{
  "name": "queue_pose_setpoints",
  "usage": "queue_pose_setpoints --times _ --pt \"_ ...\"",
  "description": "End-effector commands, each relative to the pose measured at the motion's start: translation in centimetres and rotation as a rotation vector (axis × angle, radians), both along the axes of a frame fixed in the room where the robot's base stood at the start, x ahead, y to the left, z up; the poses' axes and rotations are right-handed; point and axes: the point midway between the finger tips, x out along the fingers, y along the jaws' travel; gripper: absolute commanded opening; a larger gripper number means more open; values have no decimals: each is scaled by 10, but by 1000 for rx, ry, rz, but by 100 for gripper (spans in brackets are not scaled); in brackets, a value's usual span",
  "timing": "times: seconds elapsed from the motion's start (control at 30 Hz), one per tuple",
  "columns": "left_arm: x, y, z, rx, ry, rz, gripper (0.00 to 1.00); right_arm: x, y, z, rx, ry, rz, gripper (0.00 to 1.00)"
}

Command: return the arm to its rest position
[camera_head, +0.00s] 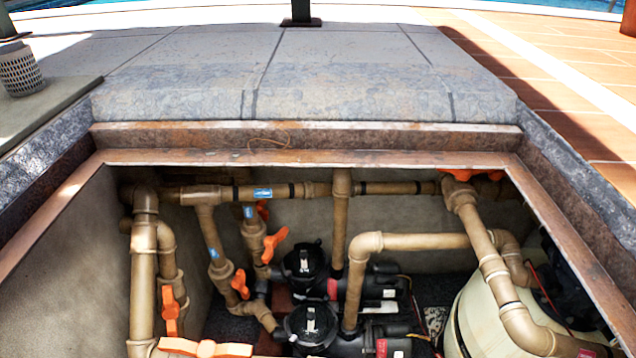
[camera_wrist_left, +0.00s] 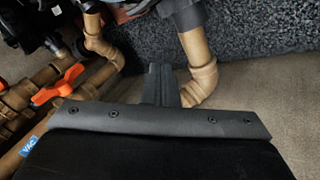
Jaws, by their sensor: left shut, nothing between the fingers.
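My left gripper (camera_wrist_left: 160,70) shows in the left wrist view as dark fingers held together above a dark wrist housing. It is shut with nothing between the fingers. A tan pipe elbow (camera_wrist_left: 203,80) appears just right of the fingers; I cannot tell whether they touch. An orange valve handle (camera_wrist_left: 60,86) is to the left of the fingers. Neither arm nor gripper shows in the head view. My right gripper is in no view.
The head view shows an open pit with a rusty metal rim (camera_head: 300,158). Inside are tan pipes (camera_head: 420,241), orange valve handles (camera_head: 274,244), black pumps (camera_head: 308,262) and a cream tank (camera_head: 482,315). Stone paving (camera_head: 330,50) lies behind, with a perforated grey cup (camera_head: 22,72) at left.

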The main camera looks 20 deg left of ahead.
Motion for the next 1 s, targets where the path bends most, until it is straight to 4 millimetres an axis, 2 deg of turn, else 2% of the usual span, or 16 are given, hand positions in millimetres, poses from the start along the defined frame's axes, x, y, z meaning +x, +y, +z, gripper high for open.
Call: queue_pose_setpoints --times 0.03,0.17,0.3,0.4,0.5,0.6,0.67,0.9,1.0 --pt "-19 -6 10 47 55 -82 0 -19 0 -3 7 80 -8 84" --pt "-63 -19 12 169 190 -331 0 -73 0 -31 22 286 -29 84" --pt "-113 -35 19 270 329 -617 0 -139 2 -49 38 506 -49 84" --pt "-145 -46 25 321 406 -807 0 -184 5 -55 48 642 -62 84" --pt "-169 -53 29 352 461 -959 0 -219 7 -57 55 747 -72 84" --pt "-184 -59 32 369 493 -1058 0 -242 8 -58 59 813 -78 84" --pt "-189 -61 32 375 503 -1092 0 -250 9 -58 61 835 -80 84" --pt "-192 -61 30 379 509 -1116 0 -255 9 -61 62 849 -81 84" --pt "-192 -61 30 379 509 -1115 0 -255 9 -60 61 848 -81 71"
